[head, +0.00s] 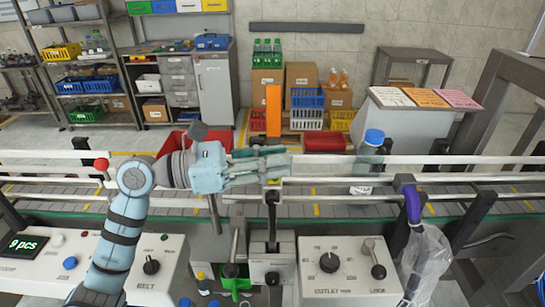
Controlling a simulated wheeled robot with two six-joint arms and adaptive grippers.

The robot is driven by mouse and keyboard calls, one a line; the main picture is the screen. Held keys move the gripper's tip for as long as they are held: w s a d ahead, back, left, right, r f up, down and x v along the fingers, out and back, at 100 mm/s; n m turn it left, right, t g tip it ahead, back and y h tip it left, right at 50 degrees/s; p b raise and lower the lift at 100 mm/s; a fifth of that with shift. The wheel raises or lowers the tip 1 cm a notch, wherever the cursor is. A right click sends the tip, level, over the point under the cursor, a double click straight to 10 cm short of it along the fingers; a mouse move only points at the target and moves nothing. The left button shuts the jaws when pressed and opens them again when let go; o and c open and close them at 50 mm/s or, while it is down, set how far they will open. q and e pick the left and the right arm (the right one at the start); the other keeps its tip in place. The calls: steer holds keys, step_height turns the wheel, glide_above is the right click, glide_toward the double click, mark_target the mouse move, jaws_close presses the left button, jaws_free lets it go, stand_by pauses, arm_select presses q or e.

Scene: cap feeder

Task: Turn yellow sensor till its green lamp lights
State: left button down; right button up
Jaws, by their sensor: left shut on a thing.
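My left gripper (262,165) reaches in from the left over the conveyor, its fingers pointing right and shut. A small yellow patch (273,181) shows just below the fingers, above a black clamp post; it looks like part of the yellow sensor. The rest of the sensor is hidden behind the fingers. No lit green lamp shows on it. My right gripper is not in view.
The conveyor (330,209) runs across with white rails. A blue-capped bottle (371,150) stands right of my gripper. An orange upright panel (273,110) rises behind it. Control boxes with knobs (348,270) line the front; a clear bag (425,262) hangs right.

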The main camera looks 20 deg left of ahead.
arm_select(q)
steer(key=shift+w+f+m+g+h+b, duration=0.1)
steer(key=shift+f+m+g+h+b, duration=0.1)
steer(key=shift+m+g+h+b, duration=0.7)
steer(key=shift+r+m+g+b, duration=0.15)
steer(key=shift+m+g+b, duration=0.25)
steer(key=shift+g+b, duration=0.45)
steer(key=shift+p, duration=0.3)
steer(key=shift+r, duration=0.1)
steer(key=c, duration=1.7)
jaws_free()
steer(key=o, duration=0.3)
steer(key=shift+o, duration=0.2)
steer(key=shift+w+a, duration=0.1)
